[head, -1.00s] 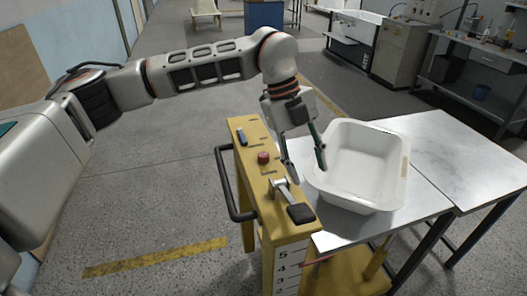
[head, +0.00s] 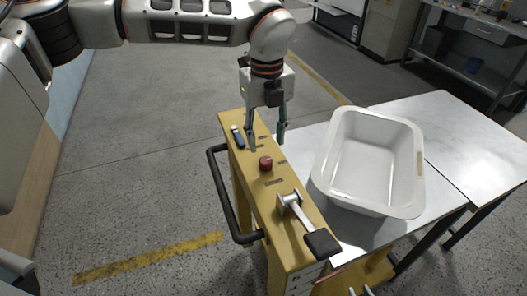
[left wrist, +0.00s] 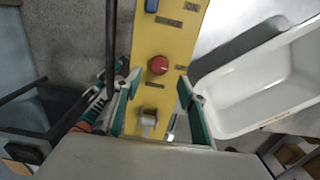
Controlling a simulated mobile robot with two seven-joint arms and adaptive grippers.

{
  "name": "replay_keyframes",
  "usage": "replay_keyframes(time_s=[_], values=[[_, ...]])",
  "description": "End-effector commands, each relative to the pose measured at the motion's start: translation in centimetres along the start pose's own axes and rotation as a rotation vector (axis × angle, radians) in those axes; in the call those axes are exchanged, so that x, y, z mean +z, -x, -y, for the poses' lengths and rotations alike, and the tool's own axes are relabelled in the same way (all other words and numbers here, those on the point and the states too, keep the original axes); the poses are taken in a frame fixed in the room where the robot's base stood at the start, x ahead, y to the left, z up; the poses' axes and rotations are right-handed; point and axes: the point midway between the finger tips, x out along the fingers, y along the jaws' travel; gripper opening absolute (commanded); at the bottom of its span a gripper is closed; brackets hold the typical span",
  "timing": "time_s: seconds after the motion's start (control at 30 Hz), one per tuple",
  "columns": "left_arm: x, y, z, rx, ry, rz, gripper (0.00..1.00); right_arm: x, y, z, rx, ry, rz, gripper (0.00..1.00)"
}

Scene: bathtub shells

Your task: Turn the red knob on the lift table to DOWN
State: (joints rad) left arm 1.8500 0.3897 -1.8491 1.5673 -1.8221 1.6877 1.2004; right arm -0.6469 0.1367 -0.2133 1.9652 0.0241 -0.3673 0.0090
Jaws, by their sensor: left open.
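The red knob (head: 265,163) sits on top of the yellow column of the lift table (head: 285,238). It also shows in the left wrist view (left wrist: 158,65), with a short pale mark on its face. My left gripper (head: 267,144) is open and empty, pointing down over the column at the knob. In the left wrist view its two fingers (left wrist: 158,80) lie on either side of the column, with the knob between and slightly beyond the tips. Contact with the knob is not visible. My right gripper is not in view.
A metal lever with a black pad (head: 322,241) stands near the knob, and a blue switch (head: 238,137) lies on its far side. A black handle (head: 222,190) runs along the column's left. A white tub (head: 370,160) rests on the metal top at right.

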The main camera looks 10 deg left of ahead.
Motion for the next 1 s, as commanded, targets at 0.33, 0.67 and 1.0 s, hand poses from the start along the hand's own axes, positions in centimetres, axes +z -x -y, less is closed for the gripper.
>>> replay_keyframes(time_s=[0.33, 0.67, 1.0], values=[[-0.1, -5.2, -0.1, 0.003, 0.001, -0.004, 0.41, 1.0, 0.6, -0.5, 0.005, 0.005, 0.031, 0.21], [0.0, -6.9, -0.1, 0.001, 0.001, -0.002, 0.41, 0.9, 0.6, -1.1, 0.017, 0.002, 0.033, 0.21], [0.0, -6.8, -0.1, 0.001, 0.001, -0.002, 0.03, 0.9, 0.5, -0.8, 0.013, 0.0, 0.032, 0.21]])
